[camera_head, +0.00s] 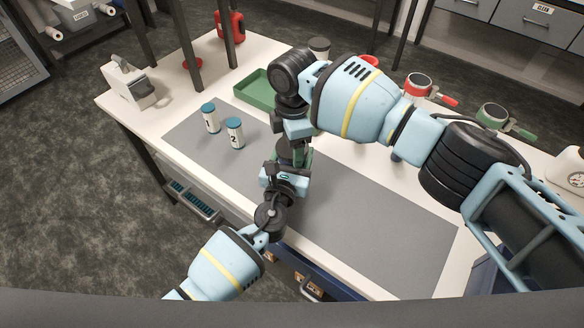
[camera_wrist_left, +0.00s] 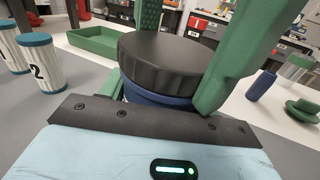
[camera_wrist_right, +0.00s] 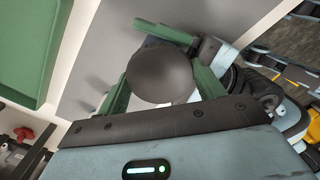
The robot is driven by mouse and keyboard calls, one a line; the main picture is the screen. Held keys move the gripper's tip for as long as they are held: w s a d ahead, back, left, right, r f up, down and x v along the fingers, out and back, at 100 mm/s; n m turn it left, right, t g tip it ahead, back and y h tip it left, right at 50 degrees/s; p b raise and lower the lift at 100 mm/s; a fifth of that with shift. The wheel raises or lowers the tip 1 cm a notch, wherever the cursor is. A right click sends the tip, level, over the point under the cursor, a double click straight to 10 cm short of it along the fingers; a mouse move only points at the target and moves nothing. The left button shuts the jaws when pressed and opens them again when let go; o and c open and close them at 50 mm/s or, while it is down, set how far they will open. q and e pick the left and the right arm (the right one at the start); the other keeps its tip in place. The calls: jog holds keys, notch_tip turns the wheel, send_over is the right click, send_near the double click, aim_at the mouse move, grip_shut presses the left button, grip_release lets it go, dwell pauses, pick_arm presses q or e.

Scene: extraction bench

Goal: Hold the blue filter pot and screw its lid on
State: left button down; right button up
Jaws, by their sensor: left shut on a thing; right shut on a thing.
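The black lid (camera_wrist_left: 172,60) sits on top of the blue filter pot (camera_wrist_left: 165,105); a thin blue band shows under its edge in the left wrist view. My left gripper (camera_head: 283,176) is shut on the pot from the side, low over the mat. My right gripper (camera_head: 293,153) comes down from above and is shut on the lid. In the right wrist view the round lid (camera_wrist_right: 160,75) lies between its green fingers. In the head view the arms hide pot and lid. I cannot tell how far the lid is threaded.
Canisters 1 (camera_head: 210,118) and 2 (camera_head: 234,133) stand left on the grey mat (camera_head: 375,225). A green tray (camera_head: 255,92) lies behind. Red (camera_head: 419,86) and green (camera_head: 493,116) handled items stand right. A white device (camera_head: 131,82) is at the left corner. The mat's front right is clear.

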dwell(0.3)
jog(key=o, duration=1.1)
jog(key=shift+r, duration=2.25)
jog(key=shift+c, duration=0.5)
jog(key=shift+d+r+n, duration=0.1)
jog(key=shift+r+n, duration=1.4)
jog(key=shift+r, duration=0.25)
